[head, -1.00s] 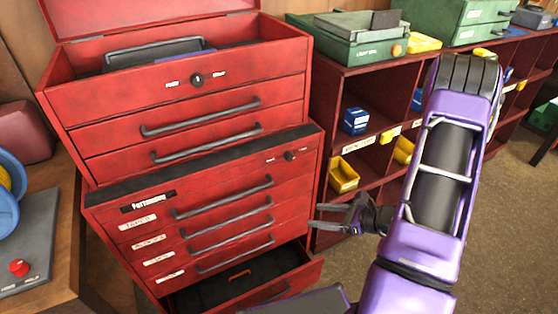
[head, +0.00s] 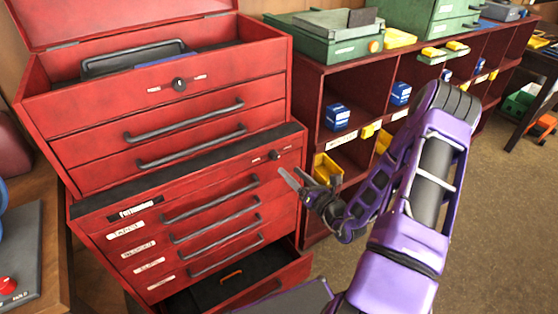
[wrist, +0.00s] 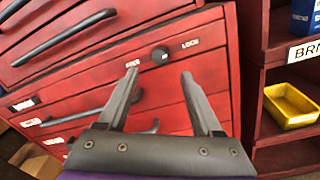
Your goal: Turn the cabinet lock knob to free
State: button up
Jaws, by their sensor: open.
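The red cabinet (head: 120,225) has a round dark lock knob (head: 274,155) at the upper right of its front, between two small white labels. In the wrist view the knob (wrist: 160,54) sits between a label reading FREE on its left and LOCK on its right. Which way the knob points is too small to tell. My gripper (head: 296,177) is open and empty, just in front of and below the knob. In the wrist view its fingertips (wrist: 159,75) frame the knob from below, apart from it.
A red top chest (head: 150,110) with its own knob (head: 179,84) stands on the cabinet. The cabinet's bottom drawer (head: 240,285) is pulled out. Red shelving (head: 310,90) with yellow and blue bins stands close on the right. Open floor (head: 500,220) lies further right.

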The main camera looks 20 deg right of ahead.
aim_at(276, 158)
jog(key=x, duration=0.7)
jog(key=shift+w, duration=0.1)
grip_shut()
